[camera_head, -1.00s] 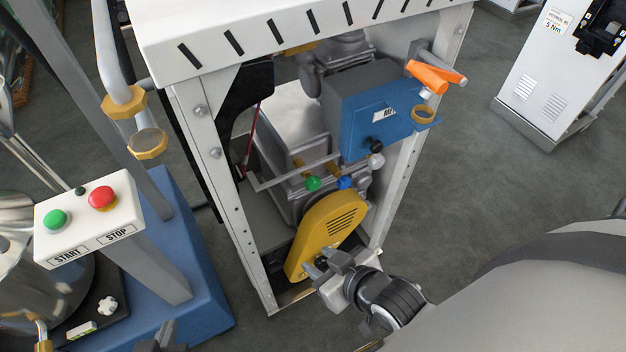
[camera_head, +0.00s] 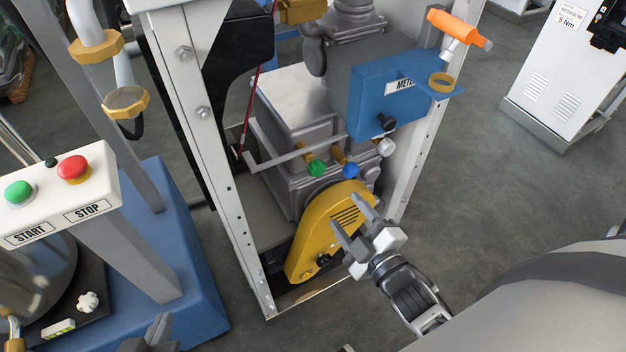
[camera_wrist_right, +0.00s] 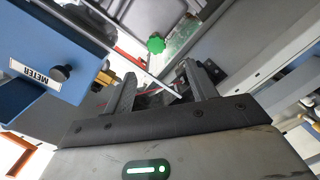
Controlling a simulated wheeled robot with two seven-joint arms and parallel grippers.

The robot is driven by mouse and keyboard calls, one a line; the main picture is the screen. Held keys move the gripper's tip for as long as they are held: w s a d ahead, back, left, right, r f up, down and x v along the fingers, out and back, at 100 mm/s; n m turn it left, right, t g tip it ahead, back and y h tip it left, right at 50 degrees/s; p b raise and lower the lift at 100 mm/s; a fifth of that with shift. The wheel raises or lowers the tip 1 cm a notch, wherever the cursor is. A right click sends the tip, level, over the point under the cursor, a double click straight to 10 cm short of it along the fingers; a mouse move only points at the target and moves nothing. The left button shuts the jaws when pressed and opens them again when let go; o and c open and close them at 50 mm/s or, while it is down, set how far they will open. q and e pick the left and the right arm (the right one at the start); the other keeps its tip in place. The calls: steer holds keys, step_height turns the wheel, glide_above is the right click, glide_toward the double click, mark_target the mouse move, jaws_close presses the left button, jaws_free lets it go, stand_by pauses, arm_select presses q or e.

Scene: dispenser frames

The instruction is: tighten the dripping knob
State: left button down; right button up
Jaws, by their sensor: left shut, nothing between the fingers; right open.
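Three small knobs sit on thin stems in front of the grey machine body: a green knob (camera_head: 316,168), a blue knob (camera_head: 351,171) and a white knob (camera_head: 385,147). A black knob (camera_head: 387,123) is on the blue METER box (camera_head: 375,95) above them. I cannot make out a drip at any knob. My right gripper (camera_head: 349,211) is open and empty, below the blue knob and in front of the yellow guard. In the right wrist view the green knob (camera_wrist_right: 155,43) shows beyond the fingers, touching neither. My left gripper (camera_head: 157,332) is shut and empty at the bottom edge.
The yellow guard (camera_head: 318,228) lies just behind my right gripper. White frame posts (camera_head: 206,140) flank the machine. An orange-handled valve (camera_head: 460,29) sticks out at upper right. A START/STOP box (camera_head: 58,197) stands at left.

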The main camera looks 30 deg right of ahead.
mark_target(318, 172)
steer(key=shift+n+t, duration=0.4)
steer(key=shift+n, duration=0.3)
steer(key=w, duration=1.6)
steer(key=shift+a+f+b, duration=0.15)
steer(key=shift+b, duration=0.2)
steer(key=c, duration=1)
